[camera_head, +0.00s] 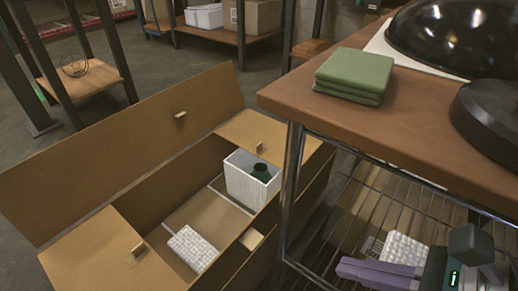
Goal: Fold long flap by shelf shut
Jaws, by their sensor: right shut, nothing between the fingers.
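A large open cardboard box (168,182) stands on the floor beside the shelf unit. Its far long flap (120,146) stands up and leans outward. The short flaps at the left (105,252) and right (256,131) ends are spread open. The long side by the shelf (248,268) is partly hidden by the shelf post, and a small tab (252,239) shows there; I cannot tell how its flap lies. My right gripper (345,267), with purple fingers, is shut and empty at the wire shelf, right of the box. My left gripper is not in view.
The box holds a white ribbed container (250,184) with a dark green item and a white bumpy pack (194,248). The wooden shelf top (410,125) carries folded green cloths (354,74) and black domed parts (440,38). A metal post (290,190) stands between box and gripper.

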